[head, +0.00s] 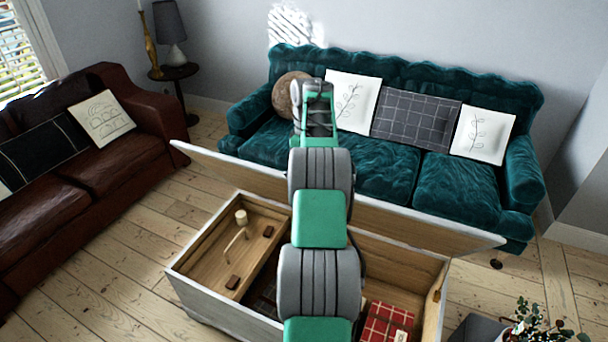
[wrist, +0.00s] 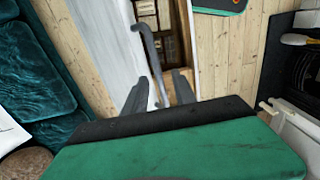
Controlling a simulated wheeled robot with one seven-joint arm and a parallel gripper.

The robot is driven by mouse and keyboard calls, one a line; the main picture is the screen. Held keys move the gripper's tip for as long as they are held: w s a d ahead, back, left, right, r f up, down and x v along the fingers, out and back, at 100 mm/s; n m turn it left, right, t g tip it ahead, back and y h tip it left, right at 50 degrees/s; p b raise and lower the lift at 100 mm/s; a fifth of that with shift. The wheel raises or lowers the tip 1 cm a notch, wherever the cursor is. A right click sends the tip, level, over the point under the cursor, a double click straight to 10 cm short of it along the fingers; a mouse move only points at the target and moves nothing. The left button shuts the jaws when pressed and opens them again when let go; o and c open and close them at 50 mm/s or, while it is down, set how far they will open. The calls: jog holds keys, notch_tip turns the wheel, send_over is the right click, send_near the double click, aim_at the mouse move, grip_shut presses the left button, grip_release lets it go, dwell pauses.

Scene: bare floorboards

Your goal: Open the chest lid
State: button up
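The chest (head: 190,292) stands on the floorboards, pale outside and bare wood inside. Its lid (head: 430,226) is raised, with the wooden underside facing me and the interior exposed. In the wrist view the lid (wrist: 98,45) is a pale panel left of a grey bent handle (wrist: 150,55). My gripper (wrist: 157,95) has its two dark fingers spread apart, with the lower end of the handle showing between them. I cannot tell whether a finger touches it. In the head view my arm crosses the middle of the chest and lid, and the fingertips are hidden.
The chest's left compartment holds a wooden peg (head: 241,217) and small blocks; a red plaid item (head: 386,322) lies at right. A teal sofa (head: 400,160) stands close behind the lid, a brown leather sofa (head: 60,200) at left. A plant (head: 535,325) is at lower right.

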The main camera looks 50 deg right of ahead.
notch_tip(320, 180, up, 5)
jog(key=p, duration=0.3)
jog(key=shift+d+f, duration=0.1)
jog(key=shift+d, duration=0.05)
jog(key=shift+f, duration=0.1)
